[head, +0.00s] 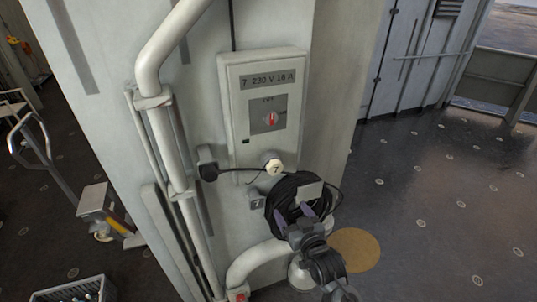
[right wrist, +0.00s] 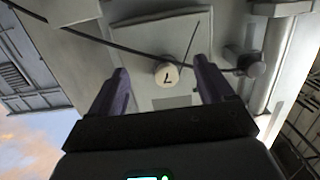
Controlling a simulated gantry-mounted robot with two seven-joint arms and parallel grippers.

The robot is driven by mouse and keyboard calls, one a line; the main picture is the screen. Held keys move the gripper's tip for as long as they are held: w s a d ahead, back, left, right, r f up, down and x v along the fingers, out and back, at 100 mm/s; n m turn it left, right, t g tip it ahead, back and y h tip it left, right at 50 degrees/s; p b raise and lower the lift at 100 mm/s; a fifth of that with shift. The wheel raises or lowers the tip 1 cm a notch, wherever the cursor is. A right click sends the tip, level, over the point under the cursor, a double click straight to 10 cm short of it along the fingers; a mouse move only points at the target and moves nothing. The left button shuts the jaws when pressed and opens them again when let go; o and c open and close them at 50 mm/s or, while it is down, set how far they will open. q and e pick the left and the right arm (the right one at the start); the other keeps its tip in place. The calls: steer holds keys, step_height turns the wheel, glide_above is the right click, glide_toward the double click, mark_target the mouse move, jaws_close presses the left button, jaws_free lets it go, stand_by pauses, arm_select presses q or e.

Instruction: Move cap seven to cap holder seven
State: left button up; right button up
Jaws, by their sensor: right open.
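Cap seven (head: 273,166) is a round cream cap marked 7, at the lower right of the grey switch box in the head view. In the right wrist view cap seven (right wrist: 167,74) appears upside down, between and beyond the fingertips. A small grey block labelled 7 (head: 256,203), seemingly cap holder seven, is on the wall below and left of the cap. My right gripper (head: 295,214) is open and empty, its purple fingers in front of the black cable coil, below and right of the cap. It touches no cap. My left gripper is not in view.
The switch box (head: 240,100) carries a red switch (head: 271,119). A thin cord runs from a black plug (head: 208,172) towards the cap. The coiled black cable (head: 283,190) hangs on the wall beside the gripper. A thick white pipe (head: 160,135) runs down the left side.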

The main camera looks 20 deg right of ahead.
step_height(320, 180, up, 2)
steer(key=w, duration=0.2)
steer(key=t, duration=0.1)
glide_toward(276, 170)
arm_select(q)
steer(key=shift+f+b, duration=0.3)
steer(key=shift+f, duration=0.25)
arm_select(e)
steer(key=shift+f, duration=0.1)
steer(key=shift+w, duration=0.2)
steer(key=w+b, duration=0.1)
steer(key=w, duration=0.2)
steer(key=w+b, duration=0.2)
steer(key=w, duration=0.1)
steer(key=shift+a, duration=0.25)
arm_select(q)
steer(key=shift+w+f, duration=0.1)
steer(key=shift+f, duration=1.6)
arm_select(e)
steer(key=shift+w, duration=1.4)
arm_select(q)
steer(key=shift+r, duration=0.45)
